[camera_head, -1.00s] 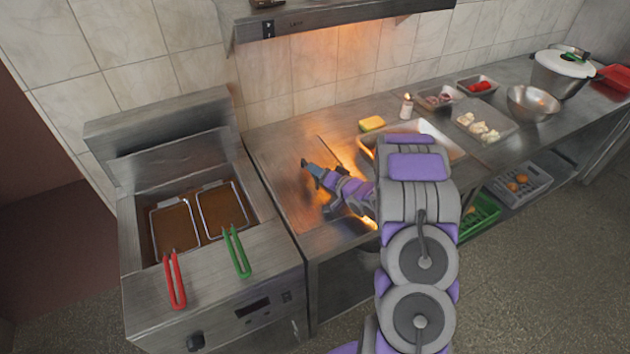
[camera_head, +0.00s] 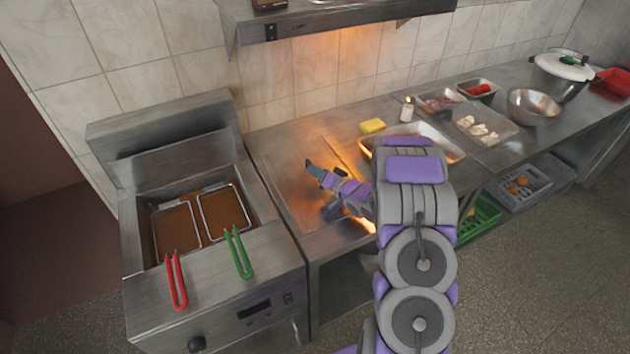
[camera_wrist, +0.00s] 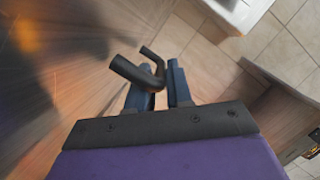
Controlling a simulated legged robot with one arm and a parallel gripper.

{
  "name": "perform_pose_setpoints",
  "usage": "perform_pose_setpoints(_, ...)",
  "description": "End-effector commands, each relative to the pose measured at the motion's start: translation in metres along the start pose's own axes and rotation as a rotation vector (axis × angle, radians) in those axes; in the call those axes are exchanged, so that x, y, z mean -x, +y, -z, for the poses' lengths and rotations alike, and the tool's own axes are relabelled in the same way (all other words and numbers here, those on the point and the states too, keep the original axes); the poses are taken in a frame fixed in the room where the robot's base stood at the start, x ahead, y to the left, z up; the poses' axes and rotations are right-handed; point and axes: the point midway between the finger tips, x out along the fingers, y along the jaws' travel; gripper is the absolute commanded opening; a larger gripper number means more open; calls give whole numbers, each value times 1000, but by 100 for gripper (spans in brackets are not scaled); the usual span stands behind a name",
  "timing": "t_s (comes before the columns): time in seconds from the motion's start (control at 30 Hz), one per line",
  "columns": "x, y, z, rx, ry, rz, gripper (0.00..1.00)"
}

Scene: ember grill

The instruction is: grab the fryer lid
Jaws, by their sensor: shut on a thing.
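The fryer lid (camera_head: 283,185) appears to be the flat metal panel lying on the counter just right of the fryer; its outline is hard to tell from the steel top. My gripper (camera_head: 313,168) is low over this panel, with its blue fingers towards the fryer. In the wrist view my gripper (camera_wrist: 160,84) is shut on a dark bent bar handle (camera_wrist: 138,73), which passes between the two fingers. The handle's attachment to the panel is not clear. In the head view my arm hides part of the counter and the handle.
The open fryer (camera_head: 190,285) at left holds two baskets, one with a red handle (camera_head: 175,280) and one with a green handle (camera_head: 238,252). A yellow sponge (camera_head: 373,126), a shaker (camera_head: 407,109) and a metal tray (camera_head: 445,145) stand right of the panel. A shelf (camera_head: 340,22) hangs above.

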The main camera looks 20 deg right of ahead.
Motion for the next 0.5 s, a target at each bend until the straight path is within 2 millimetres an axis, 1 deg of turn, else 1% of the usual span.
perform_pose_setpoints(0.03,0,1,-5,-2,-9,-2,0)
perform_pose_setpoints(0.23,0,1,-5,-2,-10,-2,0)
perform_pose_setpoints(0.37,0,1,-4,-3,-11,-2,0)
perform_pose_setpoints(0.5,1,-4,0,-2,-11,-2,0)
